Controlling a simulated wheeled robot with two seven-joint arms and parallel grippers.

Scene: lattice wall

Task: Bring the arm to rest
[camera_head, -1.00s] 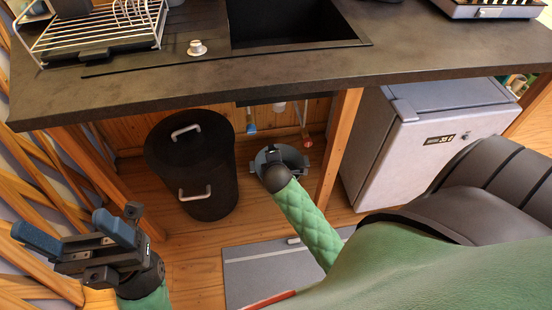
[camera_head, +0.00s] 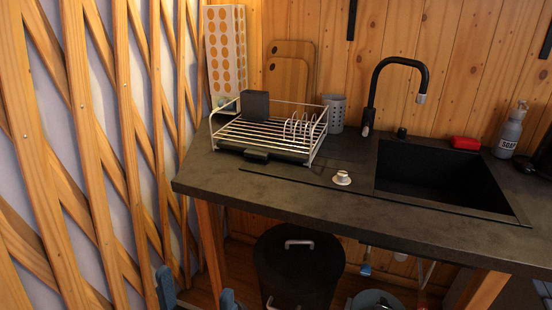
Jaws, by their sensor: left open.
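My left gripper (camera_head: 196,296) shows at the bottom edge of the head view. Only its two blue fingertips are in the picture, set well apart, with nothing seen between them. It is low, in front of the counter and left of the black bin (camera_head: 300,262). The rest of that gripper and its arm are cut off by the frame. My right gripper is out of view.
A soap bottle (camera_head: 510,130) and red sponge (camera_head: 465,143) stand behind. The lattice wall (camera_head: 90,150) is close on the left.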

